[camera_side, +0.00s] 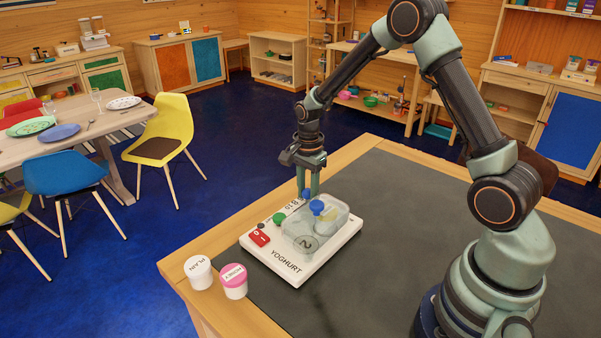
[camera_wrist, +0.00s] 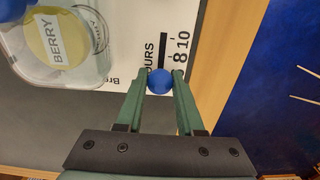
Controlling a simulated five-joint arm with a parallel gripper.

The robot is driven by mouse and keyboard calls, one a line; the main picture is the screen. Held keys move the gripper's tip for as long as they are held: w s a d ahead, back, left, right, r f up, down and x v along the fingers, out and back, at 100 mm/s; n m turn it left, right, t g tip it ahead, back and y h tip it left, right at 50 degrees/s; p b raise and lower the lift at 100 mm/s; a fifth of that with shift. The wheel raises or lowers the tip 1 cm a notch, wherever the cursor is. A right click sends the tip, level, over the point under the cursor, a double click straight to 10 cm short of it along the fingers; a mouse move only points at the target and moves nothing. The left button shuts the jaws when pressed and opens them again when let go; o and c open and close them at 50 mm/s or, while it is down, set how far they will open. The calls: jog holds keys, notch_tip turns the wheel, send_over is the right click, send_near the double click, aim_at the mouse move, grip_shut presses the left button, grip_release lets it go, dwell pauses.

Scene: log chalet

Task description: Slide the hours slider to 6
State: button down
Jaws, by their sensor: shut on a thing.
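The white yoghurt maker (camera_side: 335,246) lies on the dark mat near the table's left corner. Its hours slider has a blue round knob (camera_wrist: 159,81), which also shows in the side view (camera_side: 306,194). My gripper (camera_wrist: 158,80) is shut on this knob, one green finger on each side. In the wrist view the dark slot runs up from the knob, beside the printed 8 and 10 (camera_wrist: 181,49). The knob sits just below the 8 there; lower numbers are hidden by a finger. In the side view my gripper (camera_side: 308,190) points down at the panel.
A green knob (camera_side: 279,218) and a red switch (camera_side: 259,237) are on the panel. White (camera_side: 198,272) and pink-lidded (camera_side: 234,282) jars stand at the table's left edge.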

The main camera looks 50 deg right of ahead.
aim_at(308, 189)
jog(key=c, duration=0.6)
grip_release()
jog(key=shift+o, duration=0.2)
jog(key=shift+r, duration=0.1)
jog(key=shift+r, duration=2.9)
jog(key=shift+r, duration=0.15)
jog(key=s+a+r+n+t, duration=0.2)
jog(key=s+a+r+n, duration=0.2)
jog(key=s+r+n, duration=0.3)
jog(key=s+a+r+n+t, duration=0.3)
jog(key=s+r+n, duration=0.5)
jog(key=n, duration=0.3)
jog(key=shift+a+t, duration=0.3)
jog(key=shift+a, duration=0.05)
